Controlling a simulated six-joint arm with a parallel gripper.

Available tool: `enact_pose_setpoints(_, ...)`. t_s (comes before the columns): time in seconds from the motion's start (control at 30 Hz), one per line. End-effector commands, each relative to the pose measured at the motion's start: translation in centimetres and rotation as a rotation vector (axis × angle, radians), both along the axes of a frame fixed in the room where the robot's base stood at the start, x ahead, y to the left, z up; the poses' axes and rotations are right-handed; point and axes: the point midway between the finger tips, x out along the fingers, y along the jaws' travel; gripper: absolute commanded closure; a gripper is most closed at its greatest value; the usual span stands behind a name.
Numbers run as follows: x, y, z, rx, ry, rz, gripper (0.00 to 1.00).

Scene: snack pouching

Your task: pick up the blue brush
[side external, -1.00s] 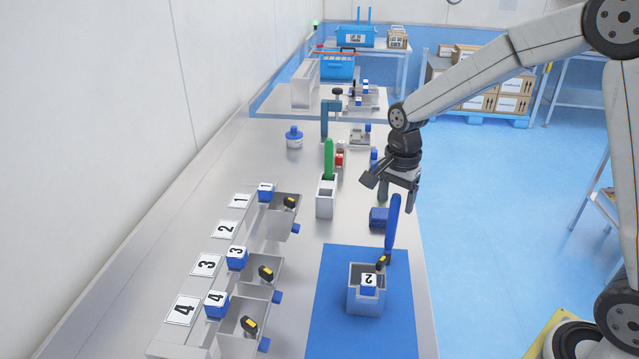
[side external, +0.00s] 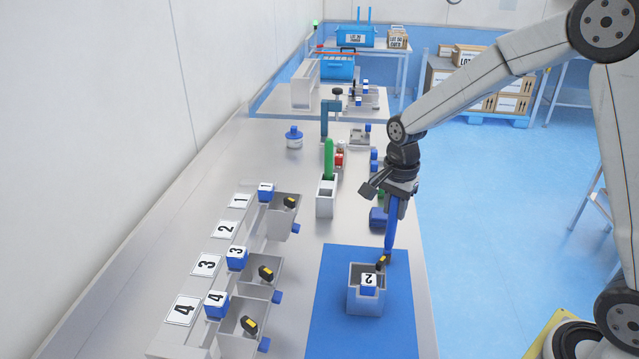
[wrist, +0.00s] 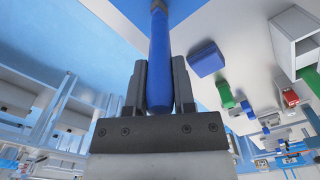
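The blue brush (side external: 390,234) stands nearly upright at the far right of the blue mat, its handle up, beside the grey bin (side external: 366,302) with the label 2. My gripper (side external: 398,208) is lowered over the top of the handle. In the wrist view, the blue handle (wrist: 160,60) runs between the two dark fingers of my gripper (wrist: 159,75). The fingers lie close on both sides of it; I cannot tell whether they press on it. The handle's top is hidden in the side view.
A dark blue item (side external: 378,217) lies close to the left of the brush. A green brush (side external: 329,160) stands in a white holder (side external: 326,198). Several grey bins line the left (side external: 283,216). The blue mat (side external: 330,285) is bare left of the labelled bin.

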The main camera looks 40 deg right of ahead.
Motion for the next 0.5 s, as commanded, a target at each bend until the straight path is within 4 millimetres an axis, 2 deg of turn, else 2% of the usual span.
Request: enact_pose_setpoints(0.5, 0.04, 0.00, 0.52, -0.001, -0.001, 0.000, 1.00)
